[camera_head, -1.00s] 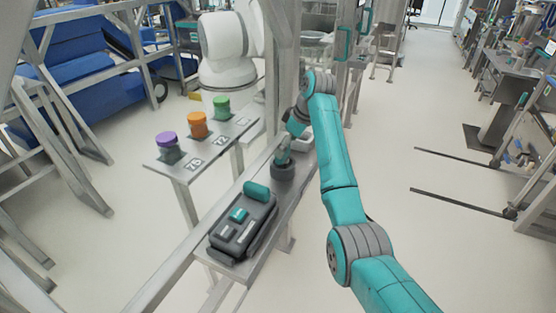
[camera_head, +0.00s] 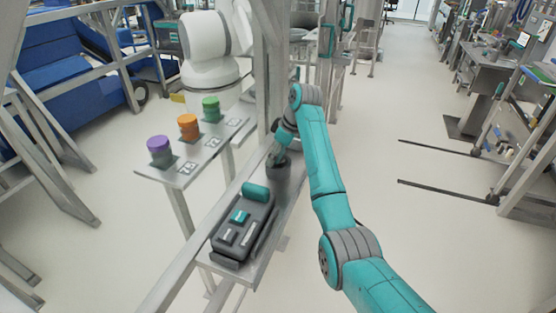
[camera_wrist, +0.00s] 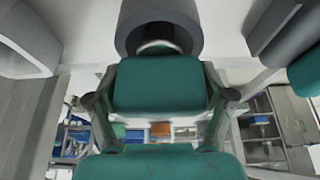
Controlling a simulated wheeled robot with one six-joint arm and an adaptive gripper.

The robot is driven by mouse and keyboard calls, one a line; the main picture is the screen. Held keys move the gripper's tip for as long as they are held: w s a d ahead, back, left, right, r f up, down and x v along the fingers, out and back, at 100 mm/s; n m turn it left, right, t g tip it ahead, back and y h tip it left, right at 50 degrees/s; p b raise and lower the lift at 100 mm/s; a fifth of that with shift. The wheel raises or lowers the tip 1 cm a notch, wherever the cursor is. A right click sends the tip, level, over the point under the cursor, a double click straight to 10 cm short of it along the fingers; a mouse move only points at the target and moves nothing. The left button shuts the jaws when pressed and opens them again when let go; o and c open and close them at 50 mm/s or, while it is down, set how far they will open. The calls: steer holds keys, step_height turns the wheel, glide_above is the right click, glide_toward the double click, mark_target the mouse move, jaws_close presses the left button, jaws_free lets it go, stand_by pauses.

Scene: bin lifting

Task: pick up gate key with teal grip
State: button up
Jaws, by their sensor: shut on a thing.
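The teal grip of the gate key (camera_wrist: 155,84) sits between the two dark fingers of my gripper (camera_wrist: 158,92) in the wrist view. The fingers are shut on its sides. A light ring-like part of the key shows beyond the grip, at the mouth of a dark grey round holder (camera_wrist: 128,28). How deep the key sits in it is hidden. In the head view, my gripper (camera_head: 282,150) is directly over the dark holder (camera_head: 278,174) on the narrow metal bench, and the grip is hard to separate from the teal arm there.
A dark case (camera_head: 243,228) with teal parts lies on the bench in front of the holder. Purple (camera_head: 159,144), orange (camera_head: 188,121) and green (camera_head: 210,104) lidded jars stand on a side shelf (camera_head: 180,172). A metal post (camera_head: 272,70) rises close behind my gripper. Open floor lies right.

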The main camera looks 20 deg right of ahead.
step_height(320, 180, up, 10)
steer(key=shift+f, duration=0.1)
steer(key=c, duration=0.3)
stand_by(0.3)
steer(key=shift+w+d, duration=0.1)
